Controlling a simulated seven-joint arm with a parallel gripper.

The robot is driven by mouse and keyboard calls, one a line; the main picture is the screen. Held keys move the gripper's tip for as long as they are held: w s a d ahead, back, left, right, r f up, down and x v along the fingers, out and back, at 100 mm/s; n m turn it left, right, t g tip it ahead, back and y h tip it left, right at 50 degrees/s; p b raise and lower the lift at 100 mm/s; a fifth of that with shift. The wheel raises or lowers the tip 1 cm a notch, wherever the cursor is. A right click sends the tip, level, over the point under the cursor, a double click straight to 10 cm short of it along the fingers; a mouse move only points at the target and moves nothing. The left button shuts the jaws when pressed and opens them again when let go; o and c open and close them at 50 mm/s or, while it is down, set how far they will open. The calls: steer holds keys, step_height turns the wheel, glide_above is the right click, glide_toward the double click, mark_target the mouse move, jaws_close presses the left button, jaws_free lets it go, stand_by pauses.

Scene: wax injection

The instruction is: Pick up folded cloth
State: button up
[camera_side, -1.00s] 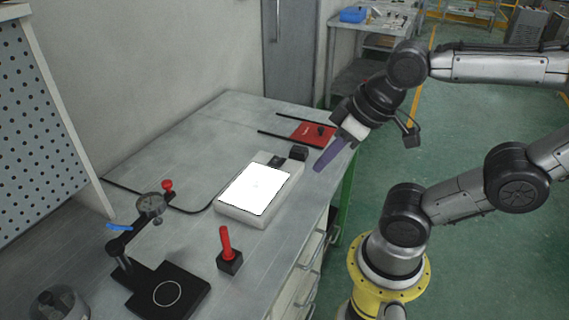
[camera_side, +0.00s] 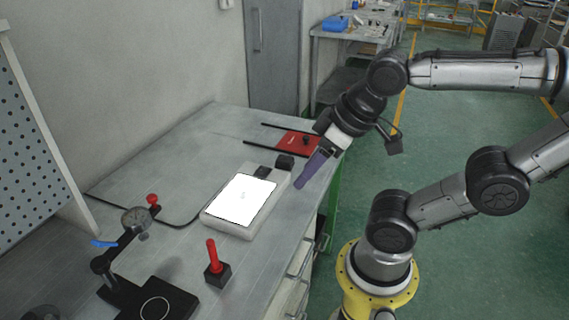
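My gripper (camera_side: 302,183) has long purple fingers pointing down and left over the bench's right edge. It seems empty; I cannot tell whether the fingers are apart. I cannot make out a folded cloth for certain. A bright white square (camera_side: 242,198) lies on top of a low pale box (camera_side: 231,229) on the bench. It looks flat and evenly bright, so I cannot tell whether it is cloth or a lit panel. My fingertips are to the right of the box and apart from the white square.
The grey bench (camera_side: 160,160) has free room on its left. A red-handled tool in a black block (camera_side: 217,273) stands in front of the box. A dial gauge stand (camera_side: 136,220) is at front left. A red plate (camera_side: 298,142) with dark rods lies behind.

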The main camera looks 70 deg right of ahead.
steer(key=o, duration=0.7)
steer(key=shift+c, duration=0.2)
